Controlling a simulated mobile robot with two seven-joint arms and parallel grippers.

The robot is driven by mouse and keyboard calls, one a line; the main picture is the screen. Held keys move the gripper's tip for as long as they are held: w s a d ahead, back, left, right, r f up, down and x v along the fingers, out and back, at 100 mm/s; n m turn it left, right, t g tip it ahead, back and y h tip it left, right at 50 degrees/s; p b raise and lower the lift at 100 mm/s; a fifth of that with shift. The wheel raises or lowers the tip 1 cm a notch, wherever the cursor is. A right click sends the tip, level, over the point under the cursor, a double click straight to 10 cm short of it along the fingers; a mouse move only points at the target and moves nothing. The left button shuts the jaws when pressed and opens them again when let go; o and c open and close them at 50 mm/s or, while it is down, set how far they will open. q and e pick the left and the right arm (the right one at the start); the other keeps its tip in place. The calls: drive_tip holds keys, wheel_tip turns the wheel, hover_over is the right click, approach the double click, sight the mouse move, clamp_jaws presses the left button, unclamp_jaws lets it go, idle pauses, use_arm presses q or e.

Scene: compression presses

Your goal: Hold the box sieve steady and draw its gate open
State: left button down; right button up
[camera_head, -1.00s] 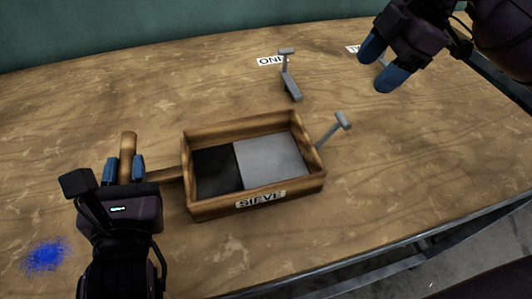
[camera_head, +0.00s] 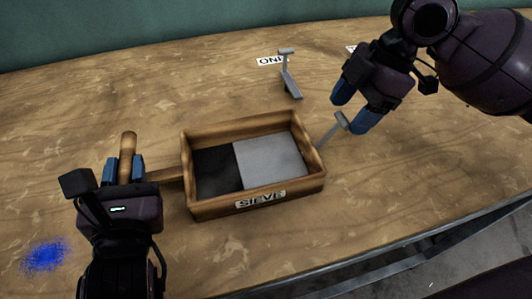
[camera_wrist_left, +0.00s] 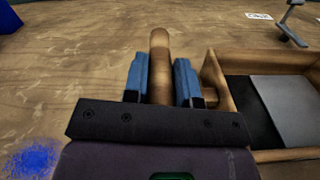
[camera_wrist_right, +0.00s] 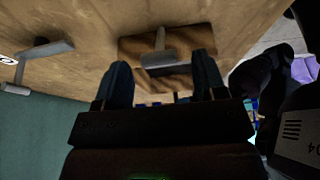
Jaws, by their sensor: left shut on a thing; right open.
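The box sieve (camera_head: 205,207) is a wooden tray labelled SIEVE in the middle of the table; its floor is part black, part grey. A wooden handle (camera_head: 128,146) stands at its left. My left gripper (camera_head: 123,170) is shut on this handle, with a blue finger on each side; the left wrist view shows the same hold on the handle (camera_wrist_left: 159,60). The grey gate pull (camera_head: 341,121) sticks out at the sieve's right side. My right gripper (camera_head: 354,108) is open beside the pull's end. In the right wrist view the pull (camera_wrist_right: 159,45) shows between and beyond the fingertips.
A grey T-shaped tool (camera_head: 290,78) lies behind the sieve near a paper label (camera_head: 270,61). A second label is partly hidden behind my right gripper. Blue powder (camera_head: 45,255) lies at the front left. The table (camera_head: 420,170) is clear to the right of the sieve.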

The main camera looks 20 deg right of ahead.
drive_tip(key=shift+x, duration=2.25)
drive_tip(key=c, duration=1)
drive_tip(key=shift+c, duration=0.2)
